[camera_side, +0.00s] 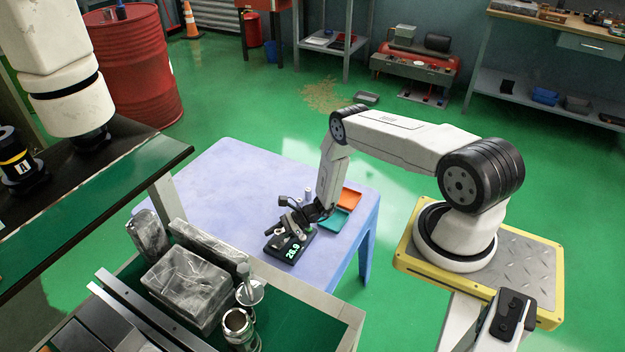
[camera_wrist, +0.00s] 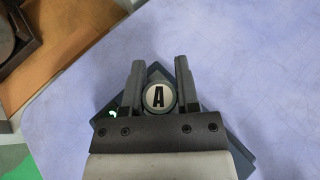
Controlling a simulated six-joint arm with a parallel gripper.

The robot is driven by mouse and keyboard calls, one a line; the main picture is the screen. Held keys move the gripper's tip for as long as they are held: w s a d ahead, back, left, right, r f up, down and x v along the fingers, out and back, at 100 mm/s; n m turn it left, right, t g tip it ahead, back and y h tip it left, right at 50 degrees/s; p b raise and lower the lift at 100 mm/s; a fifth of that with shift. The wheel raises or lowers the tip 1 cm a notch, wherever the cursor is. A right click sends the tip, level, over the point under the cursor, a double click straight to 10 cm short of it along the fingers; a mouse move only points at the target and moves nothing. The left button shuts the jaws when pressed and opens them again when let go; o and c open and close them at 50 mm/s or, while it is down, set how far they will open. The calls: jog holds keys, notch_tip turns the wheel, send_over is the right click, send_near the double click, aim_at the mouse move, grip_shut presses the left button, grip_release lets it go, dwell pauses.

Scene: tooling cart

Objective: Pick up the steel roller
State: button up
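A round grey-rimmed piece with a white top marked "A" (camera_wrist: 158,97), which looks like the steel roller seen end-on, stands between the two fingers of my gripper (camera_wrist: 159,72) in the wrist view. The fingers are spread, one on each side of it, with little gap; contact is not clear. Below it is a dark scale (camera_wrist: 240,150). In the side view my gripper (camera_side: 291,214) is low over the scale (camera_side: 281,251), whose green display seems to read 26.9. The roller is hard to make out there among the fingers.
The pale blue table (camera_side: 215,185) also bears a small upright light cylinder (camera_side: 308,193), a teal tray (camera_side: 333,220) and an orange tray (camera_side: 350,199) close to my gripper. A green-lined cart (camera_side: 290,305) with wrapped blocks stands in front. The table's left part is clear.

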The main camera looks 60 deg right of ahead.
grip_shut()
jog(key=shift+r, duration=0.2)
jog(key=shift+w+r, duration=0.1)
jog(key=shift+r, duration=0.7)
jog(key=s+a+r, duration=0.2)
jog(key=s+r, duration=0.9)
jog(key=s, duration=0.3)
jog(key=shift+w+r, duration=0.1)
